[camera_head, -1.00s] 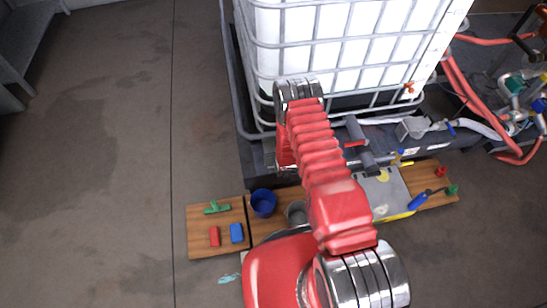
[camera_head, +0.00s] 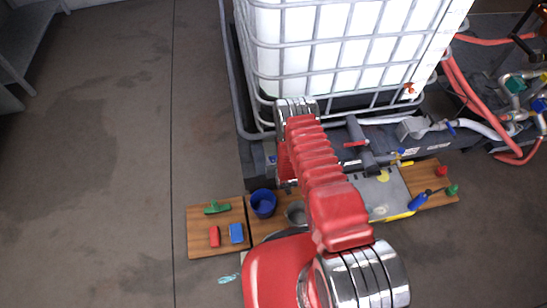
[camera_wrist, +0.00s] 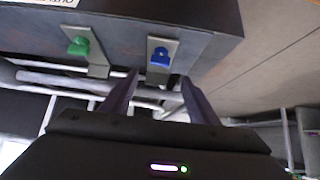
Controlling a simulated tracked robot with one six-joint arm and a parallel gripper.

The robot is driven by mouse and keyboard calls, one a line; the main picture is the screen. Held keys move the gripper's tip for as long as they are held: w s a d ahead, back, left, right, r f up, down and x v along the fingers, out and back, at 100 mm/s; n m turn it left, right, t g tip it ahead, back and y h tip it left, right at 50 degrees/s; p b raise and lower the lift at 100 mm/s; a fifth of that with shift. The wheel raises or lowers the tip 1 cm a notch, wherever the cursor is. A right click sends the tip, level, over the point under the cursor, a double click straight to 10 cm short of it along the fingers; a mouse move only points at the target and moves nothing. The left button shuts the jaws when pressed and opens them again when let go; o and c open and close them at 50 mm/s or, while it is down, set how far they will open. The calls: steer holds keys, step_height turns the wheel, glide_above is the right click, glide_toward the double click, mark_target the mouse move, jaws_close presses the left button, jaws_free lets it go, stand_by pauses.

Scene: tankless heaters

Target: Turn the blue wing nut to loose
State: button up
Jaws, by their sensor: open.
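The blue wing nut (camera_wrist: 160,57) sits on a grey metal plate on a dark beam, in the upper middle of the wrist view. A green wing nut (camera_wrist: 79,46) sits on a similar plate to its left. My gripper (camera_wrist: 157,76) is open and empty, its two dark fingers pointing toward the blue wing nut from below in that view. The fingertips look apart from it, one on each side of its plate's lower end. In the head view my arm covers the gripper, and a small blue spot on the dark base (camera_head: 258,165) may be the nut.
A caged white tank (camera_head: 315,40) stands on the dark base. Wooden boards (camera_head: 199,238) in front hold a blue cup (camera_head: 263,203), a red block (camera_head: 214,236), a blue block (camera_head: 236,233) and a green part (camera_head: 216,207). Red hoses (camera_head: 470,95) run at right. The floor at left is clear.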

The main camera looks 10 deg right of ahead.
mark_target(273, 157)
steer(key=shift+x, duration=6.25)
